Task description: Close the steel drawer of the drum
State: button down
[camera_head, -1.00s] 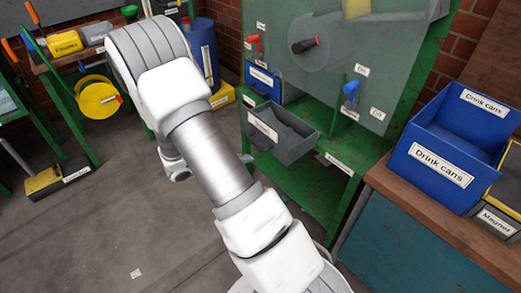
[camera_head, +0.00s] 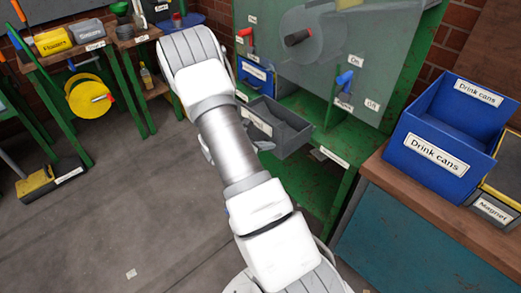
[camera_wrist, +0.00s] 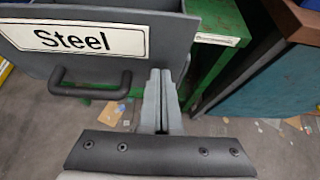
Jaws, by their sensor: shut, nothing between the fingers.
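The grey steel drawer (camera_head: 296,141) sticks out of the front of the green drum machine (camera_head: 335,150), open, with its inside showing. My arm covers part of its left side in the head view. In the wrist view the drawer front (camera_wrist: 165,52) fills the upper left, with a "Steel" label and a dark bar handle (camera_wrist: 92,88) below it. My gripper (camera_wrist: 160,76) is shut and empty. Its fingertips are by the lower right part of the drawer front, to the right of the handle. I cannot tell whether they touch it.
A blue drawer (camera_head: 255,72) sits in the machine, above and left of the steel one. A blue "Drink cans" bin (camera_head: 390,133) stands on the bench at right, beside a "Magnet" box (camera_head: 492,209). The floor (camera_head: 120,220) at left is mostly clear.

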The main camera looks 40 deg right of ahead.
jog(key=shift+d, duration=0.15)
jog(key=d+b, duration=0.1)
jog(key=d, duration=0.6)
jog(key=w+d+b, duration=0.1)
jog(key=d+b, duration=0.1)
jog(key=d, duration=0.6)
jog(key=d+b, duration=0.1)
jog(key=d, duration=0.6)
jog(key=shift+w+d, duration=0.3)
jog(key=shift+w, duration=0.1)
jog(key=shift+d+r, duration=0.25)
jog(key=shift+d, duration=0.1)
